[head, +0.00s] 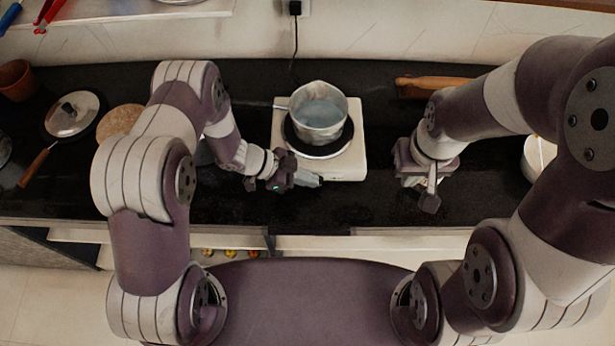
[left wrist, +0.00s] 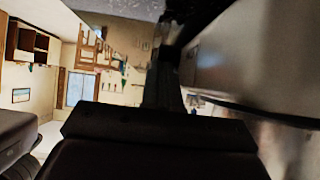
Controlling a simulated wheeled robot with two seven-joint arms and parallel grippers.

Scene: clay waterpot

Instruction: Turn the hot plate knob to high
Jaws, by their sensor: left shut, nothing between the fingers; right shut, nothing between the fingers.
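A white hot plate (head: 355,150) stands on the black counter in the head view. A metal pot (head: 322,118) of clear liquid sits on its dark burner (head: 318,152). My left gripper (head: 312,181) is shut and empty, its fingertips close to the front left of the hot plate. The knob cannot be made out in the head view; the gripper may hide it. In the left wrist view, my finger (left wrist: 165,85) points up toward a dark shape beside a pale surface; contact cannot be told. My right gripper (head: 430,203) is shut and empty over the counter to the right.
A wooden rolling pin (head: 432,83) lies at the back right. A lidded pan (head: 72,115), a round cork-coloured mat (head: 119,122) and a clay pot (head: 17,80) stand at the left. A black cord (head: 294,50) runs up to the wall socket. The counter front between my grippers is clear.

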